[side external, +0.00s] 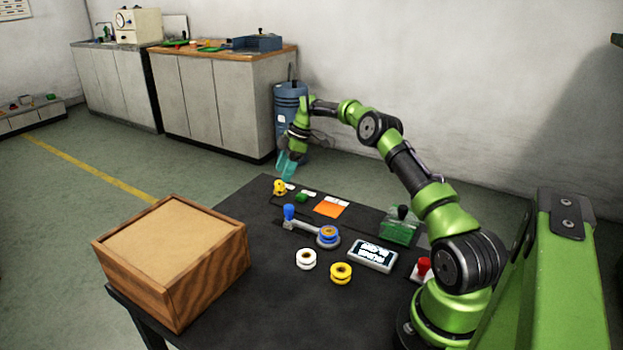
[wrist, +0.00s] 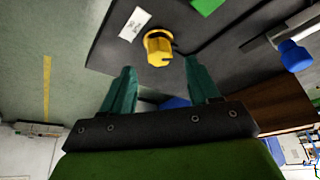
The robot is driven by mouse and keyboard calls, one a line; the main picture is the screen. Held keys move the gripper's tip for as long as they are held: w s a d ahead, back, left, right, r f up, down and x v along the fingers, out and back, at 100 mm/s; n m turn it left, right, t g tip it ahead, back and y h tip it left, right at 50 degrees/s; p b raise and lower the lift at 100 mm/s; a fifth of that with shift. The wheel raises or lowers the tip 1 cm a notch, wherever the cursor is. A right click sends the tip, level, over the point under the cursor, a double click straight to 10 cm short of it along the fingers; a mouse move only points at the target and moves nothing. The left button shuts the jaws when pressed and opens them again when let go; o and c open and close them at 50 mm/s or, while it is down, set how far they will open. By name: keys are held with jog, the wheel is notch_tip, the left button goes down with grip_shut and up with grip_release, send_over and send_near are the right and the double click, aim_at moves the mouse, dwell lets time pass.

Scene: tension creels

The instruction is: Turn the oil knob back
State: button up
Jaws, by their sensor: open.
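The oil knob looks to be the yellow knob (side external: 279,187) at the far left edge of the black table in the side view. It also shows in the wrist view (wrist: 158,48), near the top middle, with a dark part at its side. My gripper (side external: 287,165) hangs above and slightly behind the knob, apart from it. In the wrist view my gripper (wrist: 160,80) has its two teal fingers spread, with nothing between them. The knob lies just beyond the fingertips. I cannot tell which way the knob is turned.
A blue-handled crank (side external: 289,213) with a blue-and-yellow spool stands mid-table. A wooden box (side external: 175,255) fills the front left. White (side external: 306,259) and yellow (side external: 341,273) spools, a display (side external: 372,254) and a red button (side external: 424,266) lie nearer my base.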

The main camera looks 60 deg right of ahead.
aim_at(280, 183)
jog(key=v, duration=0.8)
jog(key=s+a+r+m+h, duration=0.3)
jog(key=a+r+m, duration=0.1)
jog(key=r+m, duration=0.25)
jog(key=w+f+m, duration=0.1)
jog(key=w+f, duration=0.1)
jog(key=f, duration=0.4)
jog(key=w+f+m+t, duration=0.1)
jog(key=f+m, duration=0.1)
jog(key=f, duration=0.3)
jog(key=w+f+m+h, duration=0.1)
jog(key=w+f+m, duration=0.1)
jog(key=f, duration=0.4)
jog(key=shift+w+f+m+t, duration=0.25)
jog(key=shift+w+f+t, duration=0.05)
jog(key=shift+w, duration=0.05)
